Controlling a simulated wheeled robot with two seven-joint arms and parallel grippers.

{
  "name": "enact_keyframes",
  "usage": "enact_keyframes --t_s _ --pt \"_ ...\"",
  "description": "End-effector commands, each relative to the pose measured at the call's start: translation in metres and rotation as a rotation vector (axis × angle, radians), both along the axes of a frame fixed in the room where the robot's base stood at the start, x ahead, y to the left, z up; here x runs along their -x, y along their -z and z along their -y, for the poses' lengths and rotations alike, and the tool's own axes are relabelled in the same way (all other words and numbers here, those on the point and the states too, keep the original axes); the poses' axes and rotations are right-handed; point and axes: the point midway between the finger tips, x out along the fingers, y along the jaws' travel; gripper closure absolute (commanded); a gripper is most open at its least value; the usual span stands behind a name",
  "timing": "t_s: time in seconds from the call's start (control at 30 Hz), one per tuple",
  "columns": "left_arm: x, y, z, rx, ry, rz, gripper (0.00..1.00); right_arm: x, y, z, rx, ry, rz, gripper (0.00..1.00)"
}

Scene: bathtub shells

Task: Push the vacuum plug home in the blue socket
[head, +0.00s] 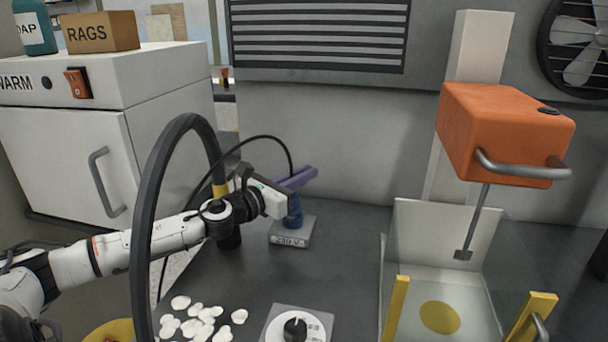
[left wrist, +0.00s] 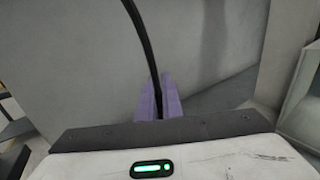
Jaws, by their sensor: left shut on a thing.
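The blue socket (head: 293,216) stands on a grey base (head: 290,236) marked 230 V on the dark worktop. My left gripper (head: 298,179), with purple fingers, is right above the socket and shut. A thin black cable (head: 272,138) curves down to the fingers; in the left wrist view the cable (left wrist: 146,45) runs in between the purple fingers (left wrist: 159,98). The plug at its end is hidden by the fingers and gripper body, so I cannot tell how deep it sits in the socket. My right gripper is not in view.
A thick black hose (head: 148,200) arches in front of my left arm. White shells (head: 200,315) and a dial (head: 295,327) lie toward the front. At right, an orange machine head (head: 500,130) hangs above a clear-walled bay with yellow posts (head: 396,308). The worktop between is clear.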

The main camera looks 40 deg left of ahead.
Motion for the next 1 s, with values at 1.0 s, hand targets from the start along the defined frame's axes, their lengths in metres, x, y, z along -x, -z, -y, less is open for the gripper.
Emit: enact_keyframes --t_s 1.0 --pt "0.000 0.012 0.000 0.001 0.000 -0.001 0.72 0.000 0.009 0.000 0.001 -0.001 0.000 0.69"
